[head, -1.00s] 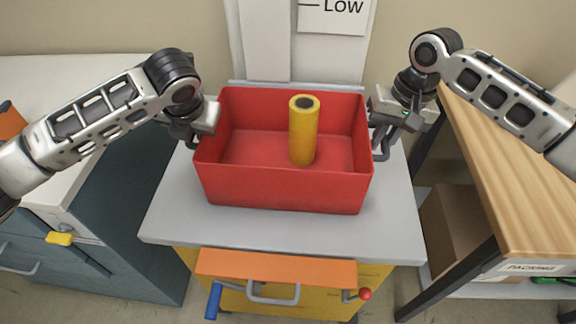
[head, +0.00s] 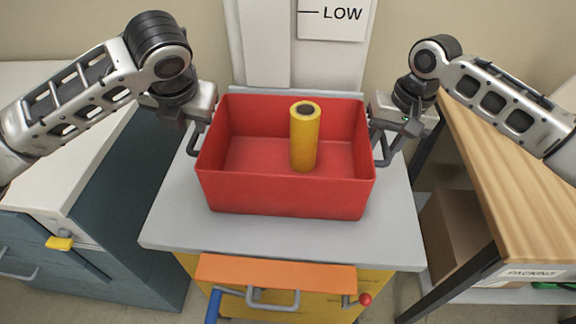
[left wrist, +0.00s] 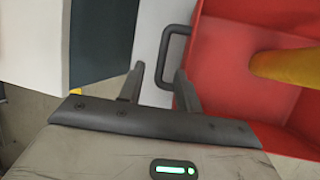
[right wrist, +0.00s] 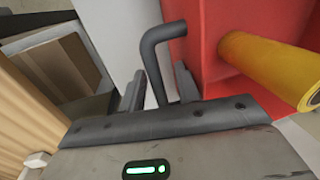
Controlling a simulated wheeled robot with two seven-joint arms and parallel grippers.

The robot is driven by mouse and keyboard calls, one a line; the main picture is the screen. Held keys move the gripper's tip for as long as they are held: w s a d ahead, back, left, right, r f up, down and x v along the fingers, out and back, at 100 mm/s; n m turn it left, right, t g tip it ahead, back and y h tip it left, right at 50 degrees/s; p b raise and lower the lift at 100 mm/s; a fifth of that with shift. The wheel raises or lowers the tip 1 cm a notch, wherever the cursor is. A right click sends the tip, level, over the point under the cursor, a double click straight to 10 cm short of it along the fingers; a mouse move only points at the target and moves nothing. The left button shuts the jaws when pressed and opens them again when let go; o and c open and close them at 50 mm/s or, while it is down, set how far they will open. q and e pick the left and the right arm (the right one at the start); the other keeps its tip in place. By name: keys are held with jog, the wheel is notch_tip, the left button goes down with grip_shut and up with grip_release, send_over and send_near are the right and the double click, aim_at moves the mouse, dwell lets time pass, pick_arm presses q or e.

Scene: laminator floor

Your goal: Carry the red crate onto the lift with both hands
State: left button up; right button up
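The red crate (head: 285,195) sits level on the grey top (head: 190,230) of a yellow unit with an orange front bar, which looks like the lift. A yellow roll (head: 304,140) stands upright inside the crate. My left gripper (head: 197,122) is at the crate's left side; in the left wrist view its open fingers (left wrist: 160,85) have the grey left handle (left wrist: 168,48) between them, with gaps visible. My right gripper (head: 394,130) is at the right side; in the right wrist view its fingers (right wrist: 160,85) are apart, with the right handle (right wrist: 153,58) between them.
A wooden packing table (head: 520,180) stands close on the right, with a cardboard box (head: 455,235) below. A dark drawer cabinet (head: 100,210) stands on the left. A wall with a LOW sign (head: 335,18) is behind. The unit's front bar (head: 275,272) carries a blue lever and red knob.

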notch_tip(320, 180, up, 12)
jog(key=d, duration=0.2)
jog(key=shift+f, duration=0.1)
dwell(0.4)
